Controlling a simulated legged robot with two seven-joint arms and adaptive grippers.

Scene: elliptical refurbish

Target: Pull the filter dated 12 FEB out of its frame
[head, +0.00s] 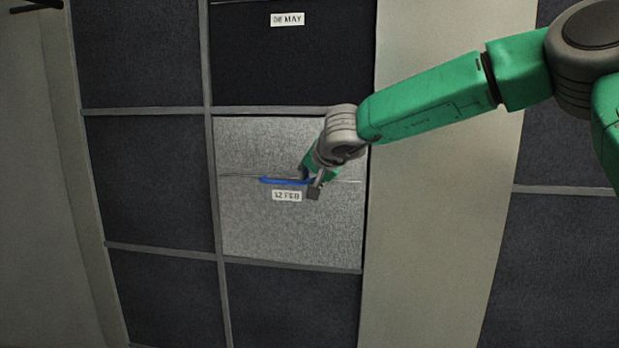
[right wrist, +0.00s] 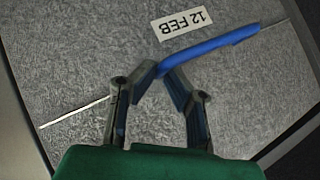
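The filter dated 12 FEB (head: 245,235) is a light grey, fibrous panel sitting in its frame opening in the head view. Its white label (head: 287,196) lies just below a blue handle (head: 275,180) on a thin strap across the panel. In the right wrist view, the filter (right wrist: 240,110) fills most of the picture, with the label (right wrist: 182,24) and handle (right wrist: 225,45) near the top. My left gripper is not in view.
Dark filters fill the neighbouring cells, including one labelled MAY (head: 287,60) above. Grey frame bars (head: 290,264) border the 12 FEB filter. A pale post (head: 430,230) stands to the right, and a pale wall (head: 45,200) to the left. A small dark object (head: 36,6) shows at the top left.

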